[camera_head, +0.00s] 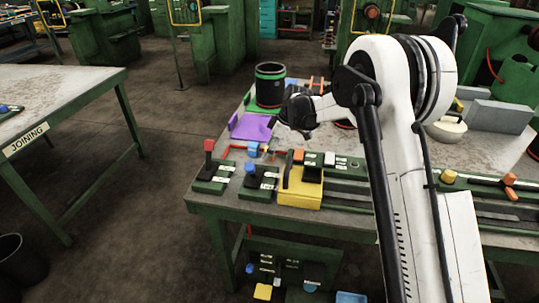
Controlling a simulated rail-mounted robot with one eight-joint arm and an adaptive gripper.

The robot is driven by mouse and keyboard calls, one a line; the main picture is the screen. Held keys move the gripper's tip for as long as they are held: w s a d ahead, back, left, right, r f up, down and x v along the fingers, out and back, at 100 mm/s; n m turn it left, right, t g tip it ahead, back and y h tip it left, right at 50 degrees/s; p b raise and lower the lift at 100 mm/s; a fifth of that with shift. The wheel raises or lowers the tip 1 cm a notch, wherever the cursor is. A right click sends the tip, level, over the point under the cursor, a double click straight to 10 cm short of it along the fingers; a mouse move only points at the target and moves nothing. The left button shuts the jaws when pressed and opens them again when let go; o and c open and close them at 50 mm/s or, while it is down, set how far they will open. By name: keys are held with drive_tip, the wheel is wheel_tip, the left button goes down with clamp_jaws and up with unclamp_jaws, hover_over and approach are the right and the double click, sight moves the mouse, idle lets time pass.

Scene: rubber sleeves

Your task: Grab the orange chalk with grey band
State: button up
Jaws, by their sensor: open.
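My gripper (288,131) is over the left part of the green-framed workbench, in front of the black cylinder and at the right edge of the purple sheet. It is small and dark here; the jaws look open, and I see nothing held between them. I cannot pick out an orange chalk with a grey band for certain. A small orange block (298,156) is on the fixture just in front of my gripper. An orange piece (510,179) lies at the bench's right side. My arm hides the middle of the bench.
A black cylinder with a green band (270,86) stands on a green mat behind a purple sheet (252,127). A yellow box-like fixture (301,188), a red-knobbed lever (209,146) and a blue-knobbed lever (251,169) line the front edge. Grey blocks (497,116) stand at right.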

drive_tip(key=c, duration=1.3)
drive_tip(key=shift+o, duration=0.2)
drive_tip(key=shift+r, duration=0.1)
